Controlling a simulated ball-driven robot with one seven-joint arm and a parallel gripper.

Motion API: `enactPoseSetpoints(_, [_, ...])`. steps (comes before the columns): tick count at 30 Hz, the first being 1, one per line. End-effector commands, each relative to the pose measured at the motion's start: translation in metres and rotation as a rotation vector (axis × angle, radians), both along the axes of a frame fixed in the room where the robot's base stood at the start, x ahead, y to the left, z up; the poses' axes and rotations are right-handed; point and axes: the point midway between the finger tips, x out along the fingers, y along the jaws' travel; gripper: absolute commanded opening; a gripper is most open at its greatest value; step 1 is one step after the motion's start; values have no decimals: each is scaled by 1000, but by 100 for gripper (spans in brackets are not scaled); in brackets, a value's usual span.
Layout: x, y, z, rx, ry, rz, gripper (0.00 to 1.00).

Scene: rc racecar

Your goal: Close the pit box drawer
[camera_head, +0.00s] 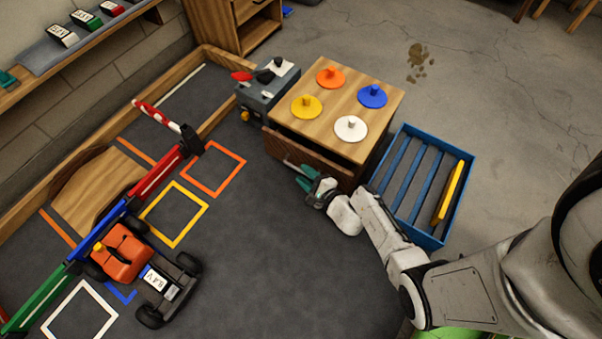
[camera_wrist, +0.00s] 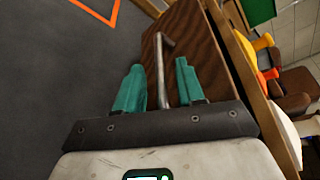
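The pit box (camera_head: 336,97) is a wooden cabinet with a light wood top. Its dark brown drawer front (camera_head: 308,157) faces the dark mat, and it fills the upper middle of the wrist view (camera_wrist: 200,45). A thin grey bar handle (camera_wrist: 160,60) is on the drawer front. My gripper (camera_head: 305,180) is at this handle. In the wrist view its two green fingers (camera_wrist: 160,88) are apart, with the handle between them. Contact with the handle is unclear.
Orange, blue, yellow and white knobbed discs (camera_head: 350,127) sit on the box top. A blue slatted crate (camera_head: 408,178) stands right of the box, close to my arm. A grey toolbox (camera_head: 266,92) stands left. An orange racecar (camera_head: 138,262) is on the mat at lower left.

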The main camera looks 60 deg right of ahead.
Motion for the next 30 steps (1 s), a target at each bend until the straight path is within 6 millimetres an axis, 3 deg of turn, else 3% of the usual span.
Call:
enactPoseSetpoints(6, [20, -6, -5, -1, -1, 0, 38])
enactPoseSetpoints(17, [23, -7, -5, -1, 1, 1, 37])
enactPoseSetpoints(27, [23, -7, -5, -1, 1, 1, 5])
enactPoseSetpoints(30, [23, -7, -6, -1, 1, 1, 0])
